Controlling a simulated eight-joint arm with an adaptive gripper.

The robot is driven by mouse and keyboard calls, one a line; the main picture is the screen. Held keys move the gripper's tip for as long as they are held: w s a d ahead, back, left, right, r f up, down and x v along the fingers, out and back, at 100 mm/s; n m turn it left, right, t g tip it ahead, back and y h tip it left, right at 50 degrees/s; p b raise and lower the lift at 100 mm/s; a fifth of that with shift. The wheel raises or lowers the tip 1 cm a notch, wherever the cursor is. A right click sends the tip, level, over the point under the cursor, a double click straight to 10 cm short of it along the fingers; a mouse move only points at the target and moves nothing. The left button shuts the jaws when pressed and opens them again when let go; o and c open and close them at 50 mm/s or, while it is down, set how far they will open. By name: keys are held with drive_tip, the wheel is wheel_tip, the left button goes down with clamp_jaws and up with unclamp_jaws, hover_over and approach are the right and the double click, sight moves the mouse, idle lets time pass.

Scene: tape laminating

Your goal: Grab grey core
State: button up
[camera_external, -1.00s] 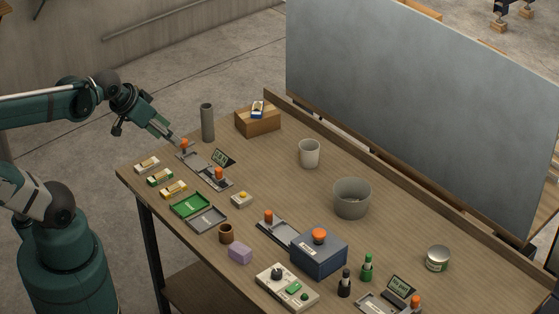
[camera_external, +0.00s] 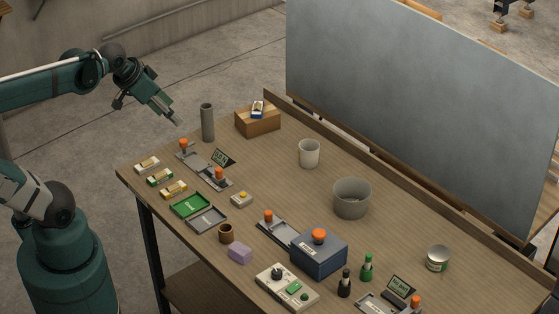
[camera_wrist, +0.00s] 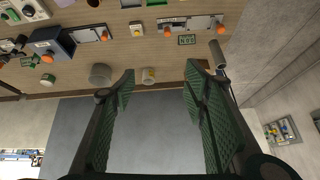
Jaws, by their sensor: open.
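The grey core (camera_external: 207,122) looks like a tall grey tube standing upright near the far left edge of the table.
A white cup (camera_external: 309,153) and a grey bucket (camera_external: 351,198) stand farther right. A large grey board (camera_external: 420,100) rises behind the table.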

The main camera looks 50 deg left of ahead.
drive_tip(key=w+a+r+m+g, duration=0.2)
drive_tip(key=w+a+r+m, duration=0.25)
drive_tip(key=w, duration=0.35)
drive_tip(key=m+g+p, duration=0.1)
drive_tip(key=m+g, duration=0.4)
drive_tip(key=m, duration=0.8)
hover_over(208, 129)
drive_tip(key=w+a, duration=0.1)
drive_tip(key=a, duration=0.1)
wheel_tip(208, 129, down, 32)
drive_tip(key=shift+w+r, duration=0.15)
drive_tip(key=shift+r, duration=0.1)
drive_tip(key=shift+f, duration=1.3)
drive_tip(key=shift+f, duration=2.6)
